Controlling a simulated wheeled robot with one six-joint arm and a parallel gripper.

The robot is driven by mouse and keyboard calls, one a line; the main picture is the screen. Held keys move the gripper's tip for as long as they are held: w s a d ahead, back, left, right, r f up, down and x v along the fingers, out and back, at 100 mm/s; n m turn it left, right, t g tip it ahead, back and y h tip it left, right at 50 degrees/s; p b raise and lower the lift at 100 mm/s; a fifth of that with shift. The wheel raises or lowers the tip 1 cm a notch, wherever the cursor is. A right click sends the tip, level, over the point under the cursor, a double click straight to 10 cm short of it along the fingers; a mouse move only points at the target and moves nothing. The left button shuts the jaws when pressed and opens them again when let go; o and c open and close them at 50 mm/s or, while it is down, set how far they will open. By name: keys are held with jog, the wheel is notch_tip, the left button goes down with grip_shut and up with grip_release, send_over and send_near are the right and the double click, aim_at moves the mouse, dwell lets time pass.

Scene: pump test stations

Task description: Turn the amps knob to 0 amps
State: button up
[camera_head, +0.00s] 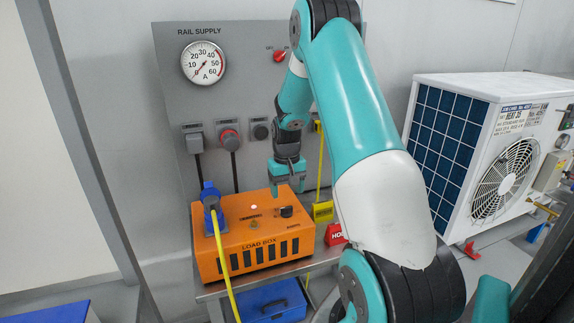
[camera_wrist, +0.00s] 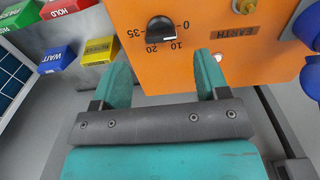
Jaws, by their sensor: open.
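The amps knob (camera_wrist: 161,29) is a black dial on the orange load box (camera_wrist: 215,60), with a printed scale of 0, 10, 20 and 35 beside it. Its white mark appears to point near the 10. In the head view the knob (camera_head: 286,211) sits on the right of the box top. My gripper (camera_wrist: 162,72) is open and empty, its two teal fingers apart and short of the knob in the wrist view. In the head view my gripper (camera_head: 287,190) hangs pointing down above the box, close to the knob and apparently not touching it.
A blue plug (camera_head: 211,196) with a yellow cable stands on the box's left. The RAIL SUPPLY panel (camera_head: 240,80) with its ammeter (camera_head: 203,63) is behind. An air-conditioning unit (camera_head: 480,150) stands at right.

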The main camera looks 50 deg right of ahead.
aim_at(287, 208)
notch_tip(287, 208, up, 10)
jog(key=b, duration=0.1)
jog(key=shift+r, duration=0.2)
dwell(0.4)
jog(key=s+a+r+n+t+y, duration=0.1)
jog(key=a+r+n, duration=0.2)
jog(key=a, duration=1)
jog(key=s+a+r+n+y, duration=0.15)
jog(key=a+n, duration=0.25)
jog(key=a, duration=0.8)
jog(key=s+a+r+n+g+y, duration=0.1)
jog(key=s+a+n, duration=0.5)
jog(key=s+a, duration=1)
jog(key=shift+s+a+r+y, duration=0.2)
jog(key=shift+s+y, duration=0.15)
jog(key=shift+s, duration=0.5)
